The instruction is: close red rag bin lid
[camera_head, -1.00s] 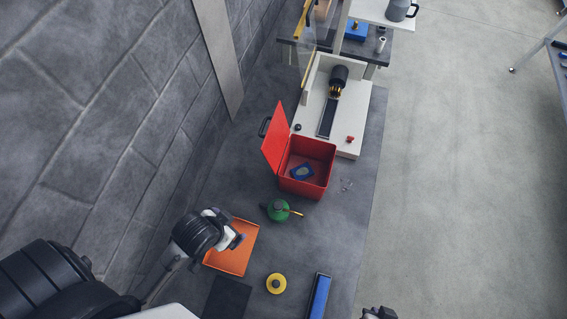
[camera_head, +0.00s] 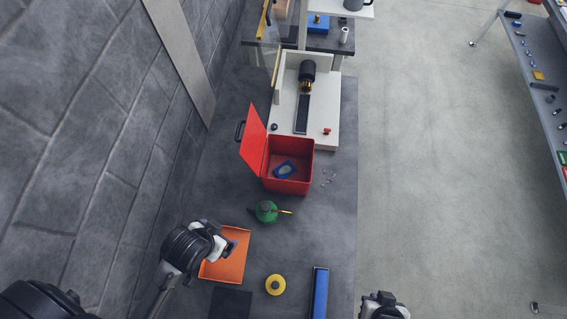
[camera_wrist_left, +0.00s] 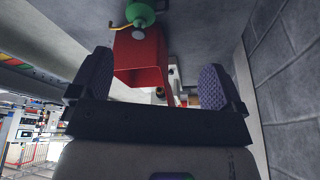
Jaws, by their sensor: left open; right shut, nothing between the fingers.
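The red rag bin (camera_head: 288,186) stands on the dark bench top with its mouth open. Its red lid (camera_head: 253,142) is open, tilted up on the wall side, with a dark handle (camera_head: 239,131) on its outer face. A blue item (camera_head: 286,170) lies inside the bin. My left gripper (camera_head: 232,244) is over the orange tray, apart from the bin and on the near side of it. In the left wrist view its two fingers (camera_wrist_left: 155,75) are spread and empty, with the bin (camera_wrist_left: 138,65) beyond them. My right gripper (camera_head: 383,299) is at the bottom edge, shut and empty.
A green can (camera_head: 266,211) stands just in front of the bin. The orange tray (camera_head: 226,267), a yellow round object (camera_head: 275,285) and a blue strip (camera_head: 320,295) lie nearer. A white machine base (camera_head: 318,138) is behind the bin. The block wall (camera_head: 90,130) bounds the left.

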